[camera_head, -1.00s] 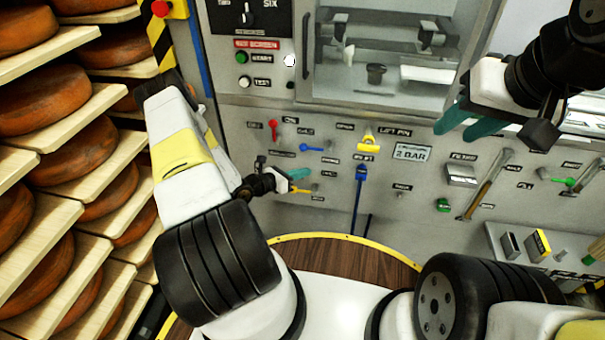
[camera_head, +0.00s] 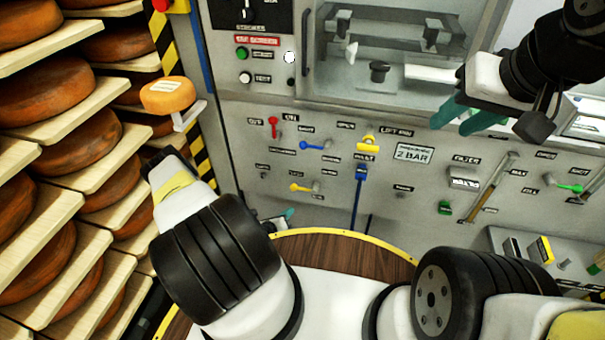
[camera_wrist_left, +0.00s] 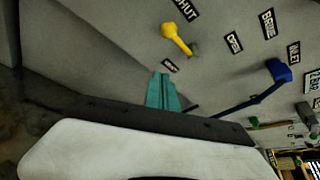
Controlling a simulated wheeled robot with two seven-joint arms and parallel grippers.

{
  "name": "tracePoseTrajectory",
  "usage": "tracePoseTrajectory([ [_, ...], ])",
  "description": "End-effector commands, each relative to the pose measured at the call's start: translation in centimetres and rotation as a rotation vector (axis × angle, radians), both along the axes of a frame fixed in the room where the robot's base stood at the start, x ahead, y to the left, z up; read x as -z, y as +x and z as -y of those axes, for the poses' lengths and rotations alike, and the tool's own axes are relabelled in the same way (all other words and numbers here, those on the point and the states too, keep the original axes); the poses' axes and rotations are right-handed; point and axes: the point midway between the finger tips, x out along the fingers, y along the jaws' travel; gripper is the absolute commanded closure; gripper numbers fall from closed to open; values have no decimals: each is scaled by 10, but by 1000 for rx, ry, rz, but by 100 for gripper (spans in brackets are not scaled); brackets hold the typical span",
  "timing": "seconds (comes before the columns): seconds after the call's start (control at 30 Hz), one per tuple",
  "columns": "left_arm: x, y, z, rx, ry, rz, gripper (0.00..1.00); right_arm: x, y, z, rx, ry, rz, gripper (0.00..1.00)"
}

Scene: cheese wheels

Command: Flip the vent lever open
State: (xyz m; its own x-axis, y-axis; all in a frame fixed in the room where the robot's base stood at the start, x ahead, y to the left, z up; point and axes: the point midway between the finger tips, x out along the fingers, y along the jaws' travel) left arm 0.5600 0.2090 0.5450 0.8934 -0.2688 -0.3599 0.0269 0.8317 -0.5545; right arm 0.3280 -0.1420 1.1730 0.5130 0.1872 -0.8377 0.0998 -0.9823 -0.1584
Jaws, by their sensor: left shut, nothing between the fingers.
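A small yellow lever (camera_head: 301,188) on the grey panel has its handle pointing left from its pivot. It also shows in the left wrist view (camera_wrist_left: 176,38), near labels reading SHUT and OPEN; a further label by it is too small to read, so I cannot confirm it is the vent lever. My left gripper (camera_head: 289,213) is low by the panel, below the yellow lever and apart from it, mostly hidden behind my arm. Its teal fingers (camera_wrist_left: 163,90) are shut and empty. My right gripper (camera_head: 467,117) is open and empty before the panel's upper right.
A red lever (camera_head: 273,127), a blue lever (camera_head: 316,145) and a long blue lever (camera_head: 360,180) are close by on the panel. Shelves of cheese wheels stand at left; an orange wheel (camera_head: 168,95) sits on a small bracket. A yellow-edged wooden round (camera_head: 325,252) lies below.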

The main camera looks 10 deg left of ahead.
Motion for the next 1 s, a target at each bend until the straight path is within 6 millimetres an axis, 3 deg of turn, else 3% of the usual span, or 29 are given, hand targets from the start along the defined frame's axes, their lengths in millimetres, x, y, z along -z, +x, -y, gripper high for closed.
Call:
tracePoseTrajectory([
  [0.17, 6, 15, 5, 3, 0, 2, 100, 0, 0, 0, 0, 0, 0, 64],
  [0.6, 36, 90, 28, 3, 2, 2, 100, 0, 0, 0, 0, 0, 0, 64],
  [0.8, 12, 93, 12, 1, 1, 2, 100, 0, 0, 0, 0, 0, 0, 64],
  [1.0, 3, 94, 5, 1, 0, 1, 100, 0, 0, 0, 0, 0, 0, 64],
])
